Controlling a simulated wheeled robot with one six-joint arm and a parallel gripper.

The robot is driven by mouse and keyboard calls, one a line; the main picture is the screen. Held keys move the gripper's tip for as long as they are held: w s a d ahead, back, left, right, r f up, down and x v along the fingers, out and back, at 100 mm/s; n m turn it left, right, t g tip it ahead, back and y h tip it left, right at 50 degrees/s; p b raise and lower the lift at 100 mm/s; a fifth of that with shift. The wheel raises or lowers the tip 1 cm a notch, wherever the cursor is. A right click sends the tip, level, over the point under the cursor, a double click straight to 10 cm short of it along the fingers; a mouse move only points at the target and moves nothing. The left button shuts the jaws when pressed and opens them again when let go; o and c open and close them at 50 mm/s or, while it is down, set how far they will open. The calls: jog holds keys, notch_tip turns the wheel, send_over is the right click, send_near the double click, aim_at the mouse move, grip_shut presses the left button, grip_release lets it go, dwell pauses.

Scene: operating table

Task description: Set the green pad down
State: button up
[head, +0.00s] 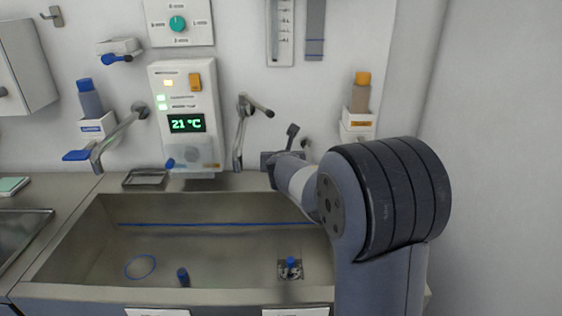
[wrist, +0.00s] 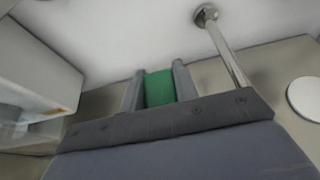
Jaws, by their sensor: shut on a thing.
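The green pad (wrist: 159,88) is between the two fingers of my gripper (wrist: 160,86) in the wrist view. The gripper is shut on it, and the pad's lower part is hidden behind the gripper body. In the head view my arm reaches over the right end of the steel sink to its back edge. The fingers and the held pad cannot be made out there. Whether the pad touches a surface under it cannot be told.
The steel sink (head: 205,255) has a blue-topped drain fitting (head: 290,265). Metal taps (head: 240,135) stand along the back wall beside a control box (head: 187,105). A pale green flat item (head: 12,186) lies on the left counter. A white disc (wrist: 306,98) is right of my gripper.

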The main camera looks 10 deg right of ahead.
jog(key=w+p, duration=0.1)
jog(key=w, duration=0.2)
jog(key=w+d+p, duration=0.1)
jog(key=w, duration=0.2)
jog(key=shift+w+d+r+p, duration=0.15)
jog(key=shift+w+p, duration=0.1)
jog(key=shift+p, duration=0.05)
jog(key=f+b, duration=0.2)
jog(key=shift+w+f, duration=0.25)
jog(key=shift+f, duration=0.05)
notch_tip(320, 180, down, 4)
jog(key=b, duration=0.3)
jog(key=shift+f, duration=0.15)
jog(key=shift+w+d+f, duration=0.1)
jog(key=shift+w+f, duration=0.1)
jog(key=shift+f, duration=0.05)
jog(key=shift+f+b, duration=0.3)
jog(key=shift+b, duration=0.2)
jog(key=o, duration=1)
jog(key=shift+r, duration=0.1)
jog(key=shift+c, duration=0.2)
